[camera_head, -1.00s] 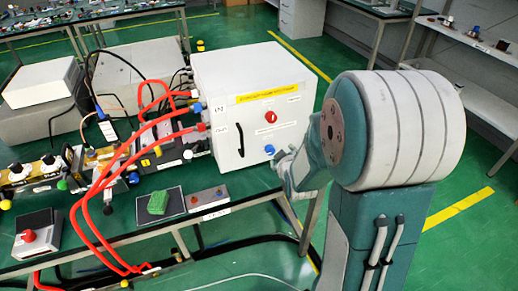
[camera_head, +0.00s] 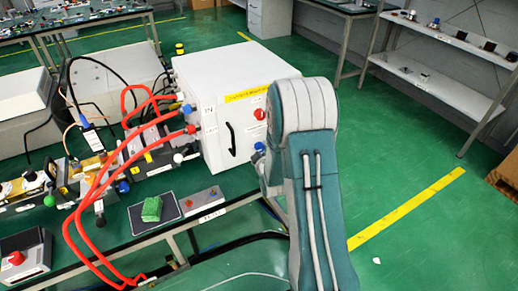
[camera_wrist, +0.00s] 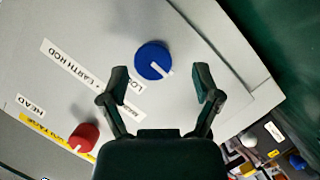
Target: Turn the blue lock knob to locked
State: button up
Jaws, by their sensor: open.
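The blue lock knob (camera_wrist: 153,60) is on the white cabinet's face and has a white pointer stripe. In the wrist view it lies just beyond and between my fingertips, with the stripe aimed down and right in the picture. My gripper (camera_wrist: 162,78) is open, and its dark fingers stand apart on either side with nothing held. In the head view the blue knob (camera_head: 259,147) shows low on the cabinet front beside my arm, partly covered by it. My gripper is hidden behind my arm there. A label beside the knob is partly covered by the left finger.
A red knob (camera_wrist: 84,137) sits on the same cabinet face (camera_wrist: 60,90), above the blue knob in the head view. A black handle (camera_head: 231,138) stands left of the knobs. Red hoses (camera_head: 120,160) run to the cabinet's left side. Green floor to the right is open.

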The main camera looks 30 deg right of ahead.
jog(key=shift+x, duration=0.9)
jog(key=shift+w+d+f, duration=0.15)
jog(key=shift+d, duration=0.6)
jog(key=shift+a, duration=0.4)
grip_shut()
